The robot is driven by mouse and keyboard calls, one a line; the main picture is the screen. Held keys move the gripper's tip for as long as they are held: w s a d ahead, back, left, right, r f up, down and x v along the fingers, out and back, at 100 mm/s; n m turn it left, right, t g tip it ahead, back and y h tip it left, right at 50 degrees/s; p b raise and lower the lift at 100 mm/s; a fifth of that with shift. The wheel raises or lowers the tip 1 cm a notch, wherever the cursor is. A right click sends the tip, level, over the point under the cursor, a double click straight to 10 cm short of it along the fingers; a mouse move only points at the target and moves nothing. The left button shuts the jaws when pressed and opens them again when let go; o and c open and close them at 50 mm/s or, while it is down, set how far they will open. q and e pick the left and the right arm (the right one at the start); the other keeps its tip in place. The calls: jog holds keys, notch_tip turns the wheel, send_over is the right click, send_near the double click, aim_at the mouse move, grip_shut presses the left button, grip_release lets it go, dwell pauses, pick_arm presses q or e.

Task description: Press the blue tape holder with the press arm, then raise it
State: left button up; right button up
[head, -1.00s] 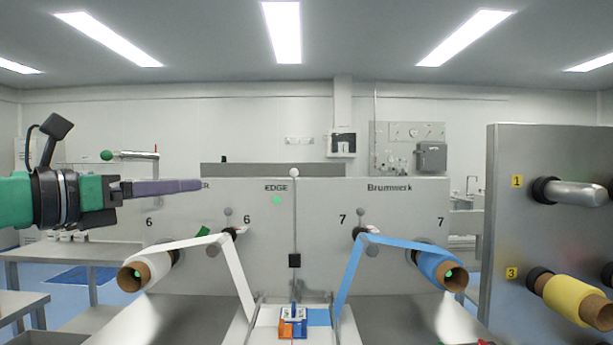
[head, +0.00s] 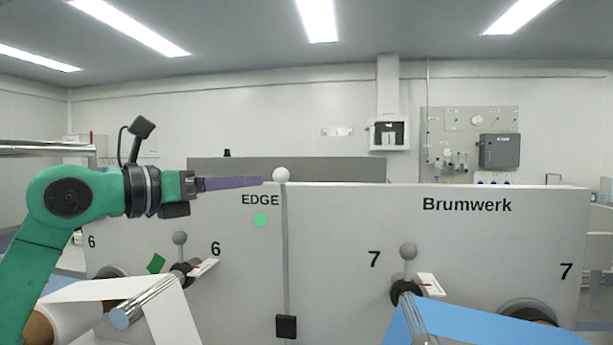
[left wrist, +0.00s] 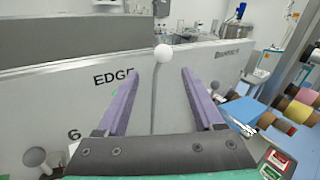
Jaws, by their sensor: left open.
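The press arm (head: 285,250) stands upright as a thin grey rod, with a white ball knob (head: 281,175) on top and a black block lower down. The blue tape holder is out of view below the head picture. My left gripper (head: 263,181) is open and empty, its purple fingers reaching right at about the knob's height, tips close to the knob. In the left wrist view the knob (left wrist: 163,52) appears centred between the two fingers (left wrist: 160,70), a little beyond their tips. Contact is not visible. My right gripper is not in view.
A grey machine panel (head: 340,230) marked EDGE and Brumwerk stands behind the rod. White tape (head: 170,312) runs at lower left and blue tape (head: 450,325) at lower right. Small lever knobs (head: 180,238) (head: 408,251) stick out from the panel.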

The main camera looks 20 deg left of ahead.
aim_at(278, 170)
pick_arm(q)
jog(key=w+p, duration=0.1)
jog(key=w+d+r+p, duration=0.1)
jog(key=w+d+p, duration=0.1)
jog(key=p, duration=0.1)
jog(key=shift+w+d+r, duration=0.1)
jog(key=shift+w+r, duration=0.2)
jog(key=shift+r, duration=0.05)
jog(key=f+p+x, duration=0.1)
jog(key=p+x, duration=0.2)
jog(key=x, duration=0.5)
jog(key=shift+w, duration=0.2)
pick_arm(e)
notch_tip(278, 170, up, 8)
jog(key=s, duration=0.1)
pick_arm(q)
jog(key=shift+f, duration=0.1)
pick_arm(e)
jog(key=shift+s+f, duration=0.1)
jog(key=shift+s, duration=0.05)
pick_arm(q)
jog(key=shift+c, duration=0.6)
grip_shut()
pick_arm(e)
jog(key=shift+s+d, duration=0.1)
